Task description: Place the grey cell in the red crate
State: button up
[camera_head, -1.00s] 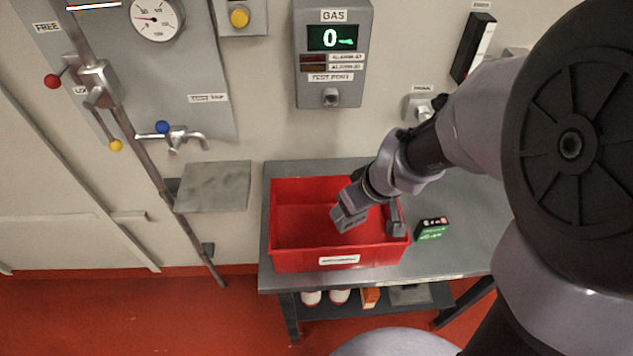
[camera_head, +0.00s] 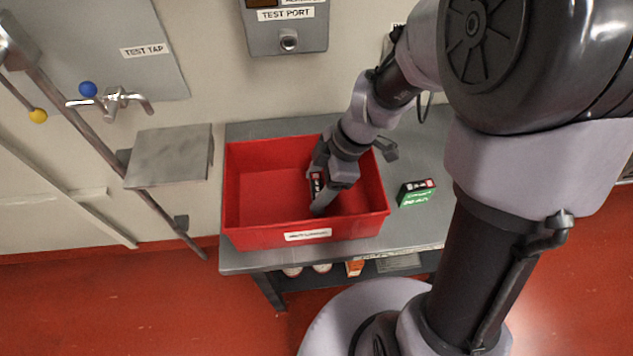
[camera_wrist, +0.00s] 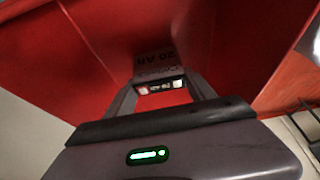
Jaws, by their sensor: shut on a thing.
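The red crate (camera_head: 245,185) stands on the grey bench, with a white label on its front wall. My gripper (camera_head: 318,196) points down inside the crate, towards its right half. It is shut on the grey cell (camera_head: 317,185), whose dark end with red and white marks shows between the fingers. In the wrist view the grey cell (camera_wrist: 155,66) sits between the fingertips, with "20 AH" lettering on its face and red crate walls around it. I cannot tell whether the cell touches the crate floor.
A green cell with a black top (camera_head: 417,194) stands on the bench (camera_head: 290,257) right of the crate. A small grey shelf (camera_head: 170,157) and a test tap (camera_head: 112,102) are on the wall at left. The crate's left half looks empty.

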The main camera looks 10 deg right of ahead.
jog(key=o, duration=1.7)
